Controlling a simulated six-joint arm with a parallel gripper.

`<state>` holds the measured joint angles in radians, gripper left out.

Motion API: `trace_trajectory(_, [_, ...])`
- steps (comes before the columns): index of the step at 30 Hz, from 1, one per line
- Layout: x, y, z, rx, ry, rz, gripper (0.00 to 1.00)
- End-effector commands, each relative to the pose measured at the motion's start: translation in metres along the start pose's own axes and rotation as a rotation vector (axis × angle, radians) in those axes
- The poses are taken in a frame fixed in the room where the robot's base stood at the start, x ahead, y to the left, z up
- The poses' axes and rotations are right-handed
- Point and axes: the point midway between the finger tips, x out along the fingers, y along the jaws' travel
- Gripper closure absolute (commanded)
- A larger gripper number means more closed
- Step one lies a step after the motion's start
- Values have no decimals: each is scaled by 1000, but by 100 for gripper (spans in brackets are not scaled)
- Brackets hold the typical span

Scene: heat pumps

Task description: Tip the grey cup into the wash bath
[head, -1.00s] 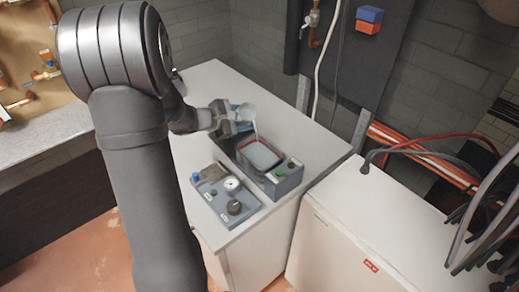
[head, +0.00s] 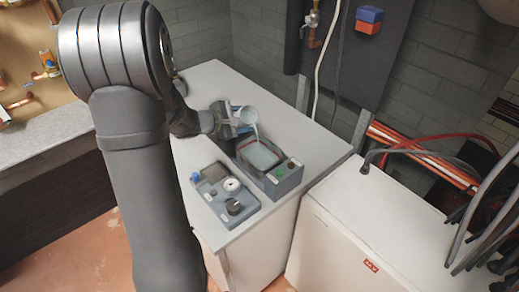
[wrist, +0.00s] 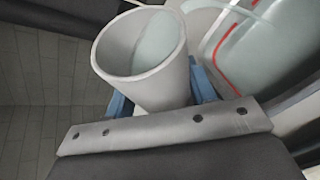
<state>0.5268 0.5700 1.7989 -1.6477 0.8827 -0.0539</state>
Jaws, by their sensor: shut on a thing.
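The grey cup (head: 249,115) is tilted over the wash bath, with a pale stream running from its lip down into the bath. My gripper (head: 232,118) is shut on the cup, above the bath's far left edge. In the wrist view the cup (wrist: 140,50) sits between blue fingers (wrist: 160,92), and pale liquid shows inside it. The wash bath (head: 285,181) is a dark grey box with an open basin of pale liquid on the white cabinet. Part of the basin and its red line also show at the wrist view's right edge (wrist: 225,85).
A grey control unit (head: 215,190) with a gauge and knobs stands left of the bath. The white worktop (head: 300,135) is clear behind and right of it. A white appliance (head: 370,225) with hoses stands at the right. Pipes run along the back wall.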

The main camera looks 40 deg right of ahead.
Motion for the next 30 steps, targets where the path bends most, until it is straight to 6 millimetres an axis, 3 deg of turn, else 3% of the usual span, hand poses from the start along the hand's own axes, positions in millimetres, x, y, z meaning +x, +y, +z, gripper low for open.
trace_trajectory(30, [0, 1, 0, 89, 20, 38, 78])
